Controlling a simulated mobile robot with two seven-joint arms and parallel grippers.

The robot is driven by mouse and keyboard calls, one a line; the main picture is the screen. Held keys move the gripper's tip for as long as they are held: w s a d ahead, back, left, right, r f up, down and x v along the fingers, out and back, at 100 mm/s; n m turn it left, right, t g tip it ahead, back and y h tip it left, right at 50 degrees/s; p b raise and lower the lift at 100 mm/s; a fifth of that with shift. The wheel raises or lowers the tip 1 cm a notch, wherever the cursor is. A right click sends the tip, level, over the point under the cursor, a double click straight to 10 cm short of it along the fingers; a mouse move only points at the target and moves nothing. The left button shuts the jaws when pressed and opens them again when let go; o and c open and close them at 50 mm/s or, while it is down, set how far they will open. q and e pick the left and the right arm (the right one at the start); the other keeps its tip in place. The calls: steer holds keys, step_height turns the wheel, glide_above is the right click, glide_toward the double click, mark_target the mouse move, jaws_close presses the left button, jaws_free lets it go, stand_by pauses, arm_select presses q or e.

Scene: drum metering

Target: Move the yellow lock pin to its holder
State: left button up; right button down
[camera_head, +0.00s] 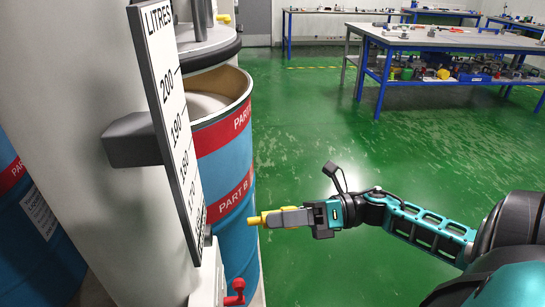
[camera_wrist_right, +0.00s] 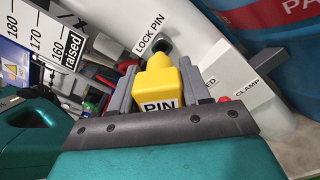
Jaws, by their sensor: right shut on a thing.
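The yellow lock pin (camera_head: 254,219) is held in my right gripper (camera_head: 287,217), level and pointing left toward the pale column. In the wrist view the pin's block, marked PIN (camera_wrist_right: 158,84), sits between the two grey fingers of the right gripper (camera_wrist_right: 157,92). Just beyond the pin's far end is a dark round opening (camera_wrist_right: 161,46) beside the LOCK PIN label (camera_wrist_right: 151,34) on the pale column. The pin's tip is hidden in the wrist view, so I cannot tell whether it touches the opening. My left gripper is not in view.
A tall LITRES scale board (camera_head: 174,110) stands off the column, left of the pin. A blue drum with red PART B bands (camera_head: 233,170) stands behind. A red handle (camera_head: 235,291) is below the pin. Workbenches (camera_head: 455,40) stand far back; the green floor between is clear.

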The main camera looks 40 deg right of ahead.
steer(key=shift+s+a+f+m+t, duration=0.3)
steer(key=shift+s+f+m, duration=0.1)
steer(key=shift+s+f, duration=0.3)
steer(key=shift+d+r, duration=0.1)
steer(key=shift+x, duration=2.95)
steer(key=shift+x, duration=1.9)
steer(key=shift+c, duration=2.3)
jaws_free()
steer(key=shift+f, duration=0.2)
steer(key=v, duration=1.3)
